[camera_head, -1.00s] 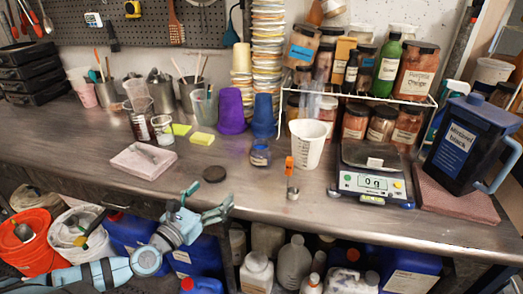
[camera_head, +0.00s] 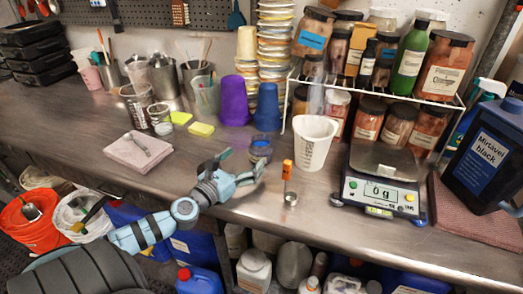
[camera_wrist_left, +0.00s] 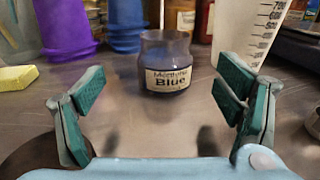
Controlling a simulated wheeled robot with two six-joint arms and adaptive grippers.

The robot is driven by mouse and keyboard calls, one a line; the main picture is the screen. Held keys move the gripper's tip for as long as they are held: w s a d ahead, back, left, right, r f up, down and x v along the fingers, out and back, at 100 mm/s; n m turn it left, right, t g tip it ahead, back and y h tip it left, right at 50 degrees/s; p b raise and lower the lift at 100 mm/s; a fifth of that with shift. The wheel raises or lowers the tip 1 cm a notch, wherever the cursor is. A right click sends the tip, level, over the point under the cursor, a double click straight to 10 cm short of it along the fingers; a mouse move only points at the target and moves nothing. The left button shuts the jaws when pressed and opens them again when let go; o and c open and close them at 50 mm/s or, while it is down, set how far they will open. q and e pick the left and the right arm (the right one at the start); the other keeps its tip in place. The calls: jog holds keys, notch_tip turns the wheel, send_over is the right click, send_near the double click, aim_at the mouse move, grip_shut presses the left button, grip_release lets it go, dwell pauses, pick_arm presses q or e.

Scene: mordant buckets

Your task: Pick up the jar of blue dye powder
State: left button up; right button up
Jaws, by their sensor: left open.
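The jar of blue dye powder (camera_head: 261,150) is a small clear jar with dark blue contents, standing upright on the metal bench. In the left wrist view the jar (camera_wrist_left: 166,62) shows a label reading "Blue" and faces me between and beyond my fingers. My left gripper (camera_head: 243,165) is open and empty, just in front of the jar on its near left side. In the left wrist view its green-padded fingers (camera_wrist_left: 160,105) are spread wide, with bare bench between them and the jar. My right gripper is not in view.
A white measuring beaker (camera_head: 313,142) stands right of the jar, with an orange-handled scoop (camera_head: 288,180) nearer. Purple cups (camera_head: 233,100) and blue cups (camera_head: 267,107) stand behind. A yellow sponge (camera_head: 201,129) lies left. A scale (camera_head: 380,190) sits further right.

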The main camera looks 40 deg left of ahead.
aim_at(266, 139)
pick_arm(q)
jog(key=w+p, duration=0.1)
jog(key=w, duration=0.2)
jog(key=shift+w+r, duration=0.15)
jog(key=shift+w, duration=0.2)
jog(key=w, duration=0.1)
jog(key=w+p, duration=0.1)
jog(key=w, duration=0.2)
jog(key=shift+r+p, duration=0.3)
jog(key=shift+p, duration=0.1)
jog(key=shift+w+f, duration=0.2)
jog(key=shift+w, duration=0.3)
jog(key=shift+s, duration=0.1)
jog(key=c, duration=1.5)
jog(key=shift+o, duration=0.2)
jog(key=shift+r, duration=0.15)
